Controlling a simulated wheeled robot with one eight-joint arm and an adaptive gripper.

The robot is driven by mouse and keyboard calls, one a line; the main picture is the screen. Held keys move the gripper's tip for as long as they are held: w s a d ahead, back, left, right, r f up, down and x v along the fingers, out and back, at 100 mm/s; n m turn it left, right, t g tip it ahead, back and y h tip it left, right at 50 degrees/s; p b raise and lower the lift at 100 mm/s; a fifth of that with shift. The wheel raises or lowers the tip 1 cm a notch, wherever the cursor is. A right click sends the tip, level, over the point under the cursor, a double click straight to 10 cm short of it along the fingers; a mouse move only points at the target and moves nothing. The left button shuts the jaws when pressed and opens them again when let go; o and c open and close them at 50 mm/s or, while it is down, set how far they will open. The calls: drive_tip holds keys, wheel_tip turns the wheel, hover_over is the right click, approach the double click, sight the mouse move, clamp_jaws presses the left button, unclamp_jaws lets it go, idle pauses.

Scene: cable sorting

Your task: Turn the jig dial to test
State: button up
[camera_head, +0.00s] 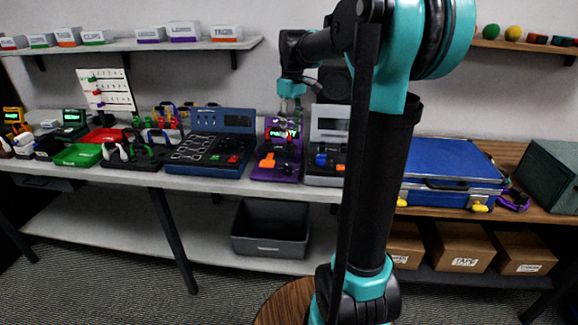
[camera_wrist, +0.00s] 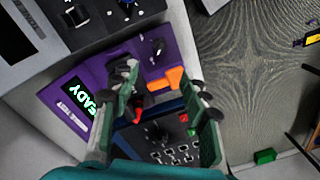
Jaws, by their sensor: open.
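The purple jig (camera_head: 272,172) stands on the bench in the head view, between a blue console and a grey device. In the wrist view the purple jig (camera_wrist: 186,50) shows a screen (camera_wrist: 76,101) with green-white letters, partly reading "EADY". An orange part (camera_wrist: 175,78) sits on its face. My gripper (camera_head: 288,112) hangs above the jig in the head view.
The blue console (camera_head: 232,120) stands left of the jig, the grey device (camera_head: 328,130) close on its right. A green tray (camera_head: 78,155) and cables lie further left. A blue case (camera_head: 452,160) is on the right-hand bench. My arm hides part of the bench.

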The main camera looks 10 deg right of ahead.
sight(289, 166)
drive_tip(key=f, duration=1.4)
drive_tip(key=shift+s+a+f, duration=0.25)
drive_tip(key=shift+f, duration=0.15)
clamp_jaws()
